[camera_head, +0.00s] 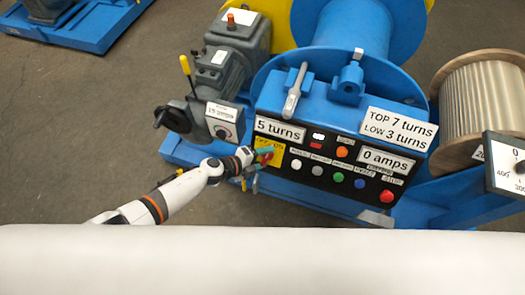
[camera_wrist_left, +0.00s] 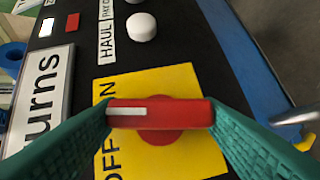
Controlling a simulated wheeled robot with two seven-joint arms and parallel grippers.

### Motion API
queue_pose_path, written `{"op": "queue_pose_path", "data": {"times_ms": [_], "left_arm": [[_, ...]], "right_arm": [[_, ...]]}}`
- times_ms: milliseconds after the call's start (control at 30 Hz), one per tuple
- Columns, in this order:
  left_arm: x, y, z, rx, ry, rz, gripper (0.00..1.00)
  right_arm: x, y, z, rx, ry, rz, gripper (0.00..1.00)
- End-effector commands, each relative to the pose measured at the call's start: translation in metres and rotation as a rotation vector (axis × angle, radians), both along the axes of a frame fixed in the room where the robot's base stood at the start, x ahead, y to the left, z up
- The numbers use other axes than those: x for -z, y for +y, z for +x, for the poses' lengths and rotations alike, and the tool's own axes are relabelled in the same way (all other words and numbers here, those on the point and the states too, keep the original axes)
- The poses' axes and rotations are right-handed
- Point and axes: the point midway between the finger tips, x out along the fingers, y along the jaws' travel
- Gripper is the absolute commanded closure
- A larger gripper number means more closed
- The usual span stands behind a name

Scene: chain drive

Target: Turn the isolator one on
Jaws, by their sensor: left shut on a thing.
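The isolator is a red rotary handle (camera_wrist_left: 190,113) with a white mark on one end, on a yellow plate (camera_wrist_left: 180,82) printed OFF and ON. In the left wrist view the handle lies level, its white mark pointing left, between the two words. My left gripper (camera_wrist_left: 160,114) has teal fingers, one at each end of the handle, and is shut on it. In the head view my left gripper (camera_head: 262,159) reaches the panel's left end and covers part of the yellow plate (camera_head: 273,145). My right gripper is not in view.
The black panel (camera_head: 318,183) carries several coloured buttons close to the right of the isolator, including a red one (camera_head: 386,196). A white button (camera_wrist_left: 141,27) shows nearby in the wrist view. A gearbox with a handwheel (camera_head: 174,117) stands to the left of the panel.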

Motion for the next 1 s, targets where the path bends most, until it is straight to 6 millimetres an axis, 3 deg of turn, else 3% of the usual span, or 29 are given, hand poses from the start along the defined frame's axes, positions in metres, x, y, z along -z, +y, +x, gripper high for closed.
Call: {"op": "queue_pose_path", "data": {"times_ms": [33, 400, 700, 1000], "left_arm": [[-0.009, 0.000, 0.001, 0.022, -0.014, 0.044, 0.64], [-0.009, -0.001, 0.001, 0.166, -0.101, 0.317, 0.64], [-0.006, -0.003, 0.001, 0.239, -0.146, 0.456, 0.64], [-0.004, -0.003, 0.000, 0.267, -0.163, 0.508, 0.64]], "right_arm": [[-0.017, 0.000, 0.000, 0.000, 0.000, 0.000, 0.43], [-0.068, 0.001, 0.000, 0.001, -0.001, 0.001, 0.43], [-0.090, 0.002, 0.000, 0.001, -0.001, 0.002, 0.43], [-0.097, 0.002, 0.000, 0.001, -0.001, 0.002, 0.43]]}}
